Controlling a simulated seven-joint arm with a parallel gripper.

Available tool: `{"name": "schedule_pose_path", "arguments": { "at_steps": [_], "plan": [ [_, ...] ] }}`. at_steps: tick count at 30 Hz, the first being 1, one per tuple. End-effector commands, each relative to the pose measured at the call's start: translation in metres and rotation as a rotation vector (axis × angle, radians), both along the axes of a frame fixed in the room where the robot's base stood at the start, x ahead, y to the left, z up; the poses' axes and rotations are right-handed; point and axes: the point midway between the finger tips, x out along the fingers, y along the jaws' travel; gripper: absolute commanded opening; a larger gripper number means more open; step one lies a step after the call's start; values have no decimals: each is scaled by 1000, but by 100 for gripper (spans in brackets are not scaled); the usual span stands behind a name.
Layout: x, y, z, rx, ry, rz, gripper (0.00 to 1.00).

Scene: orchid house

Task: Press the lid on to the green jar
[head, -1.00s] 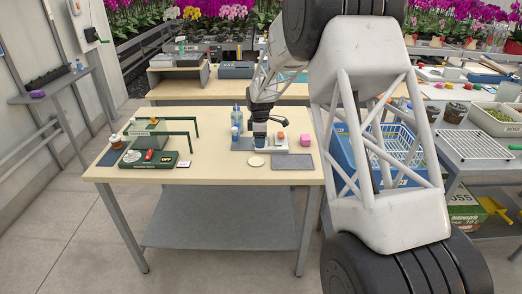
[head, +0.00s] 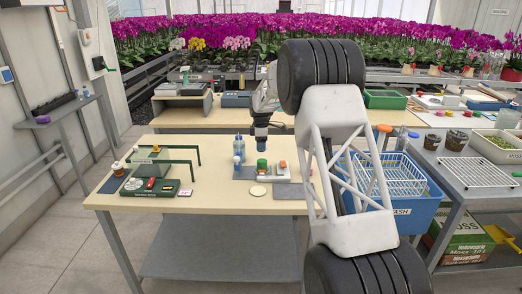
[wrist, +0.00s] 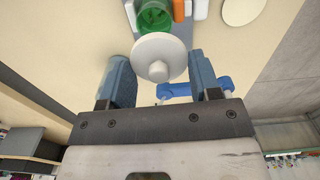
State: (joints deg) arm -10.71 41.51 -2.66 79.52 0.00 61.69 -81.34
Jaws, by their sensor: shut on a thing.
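The green jar (head: 262,168) stands upright on the work table, and its open-looking green top shows at the top of the wrist view (wrist: 154,15). My gripper (head: 261,148) is above the jar, with a gap between them in the head view. In the wrist view its two blue fingers are on either side of a white round lid (wrist: 160,45) with a small knob, and they are shut on it. The lid covers the near part of the jar in that view. In the head view the lid is too small to make out.
An orange block (head: 283,164) is on the right, and a cream disc (head: 257,191) lies in front. A dark green tray (head: 150,188) with green bars is farther left. Bare tabletop (head: 215,180) lies between.

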Motion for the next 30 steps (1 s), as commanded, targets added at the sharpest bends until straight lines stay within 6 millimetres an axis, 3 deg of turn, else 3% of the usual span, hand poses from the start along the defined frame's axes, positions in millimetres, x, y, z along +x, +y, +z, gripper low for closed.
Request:
{"name": "schedule_pose_path", "arguments": {
  "at_steps": [19, 30],
  "plan": [
    [7, 0, 1, 0, 0, 1, 36],
    [7, 0, -12, 0, 1, 1, 36]
  ]
}}
